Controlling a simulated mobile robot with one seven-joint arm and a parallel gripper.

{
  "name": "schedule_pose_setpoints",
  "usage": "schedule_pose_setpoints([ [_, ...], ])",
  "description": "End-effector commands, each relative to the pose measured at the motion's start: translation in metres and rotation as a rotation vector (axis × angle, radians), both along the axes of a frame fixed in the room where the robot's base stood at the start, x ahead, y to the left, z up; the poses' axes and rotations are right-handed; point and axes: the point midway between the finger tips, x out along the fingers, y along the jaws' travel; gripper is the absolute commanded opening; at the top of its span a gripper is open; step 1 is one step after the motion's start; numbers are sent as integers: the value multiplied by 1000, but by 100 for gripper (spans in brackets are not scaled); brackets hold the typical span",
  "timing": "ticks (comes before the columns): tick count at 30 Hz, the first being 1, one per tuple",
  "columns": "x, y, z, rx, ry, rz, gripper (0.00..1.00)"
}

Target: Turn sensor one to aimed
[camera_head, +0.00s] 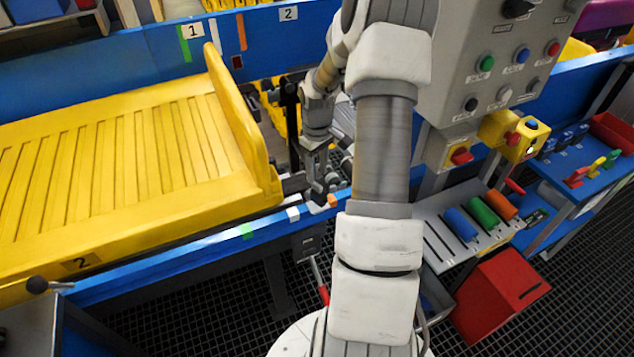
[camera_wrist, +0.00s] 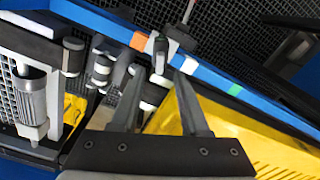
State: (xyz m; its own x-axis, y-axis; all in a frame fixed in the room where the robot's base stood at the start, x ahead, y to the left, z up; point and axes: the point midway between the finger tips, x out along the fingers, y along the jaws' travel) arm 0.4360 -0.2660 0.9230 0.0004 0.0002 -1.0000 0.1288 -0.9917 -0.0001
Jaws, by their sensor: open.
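My gripper (camera_head: 321,186) points down beside the inner edge of the blue front rail, just right of the yellow tray's end. In the wrist view its two dark fingers (camera_wrist: 156,78) are spread apart. A small grey upright sensor-like part (camera_wrist: 160,54) stands by the rail in front of the fingertips, near an orange mark. I cannot read a number on it, so I cannot tell for sure that it is sensor one, nor which way it is aimed. Contact with the fingers cannot be made out. In the head view my gripper and arm partly hide this spot.
The yellow tray (camera_head: 20,248) fills the conveyor at left. The blue front rail (camera_head: 200,247) carries orange, white and green marks. A grey button panel (camera_head: 455,70), a yellow switch box (camera_head: 528,138) and a red box (camera_head: 500,290) stand at right. Grey rollers (camera_wrist: 103,65) lie close by.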

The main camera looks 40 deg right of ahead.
Motion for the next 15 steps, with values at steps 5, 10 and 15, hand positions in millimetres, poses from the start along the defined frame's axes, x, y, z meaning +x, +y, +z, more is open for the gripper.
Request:
schedule_pose_setpoints([
  [5, 0, 1, -31, 2, 1, 1, 45],
  [10, 0, 0, -44, 0, -1, -1, 45],
  [15, 0, 0, -47, -1, -1, -1, 45],
])
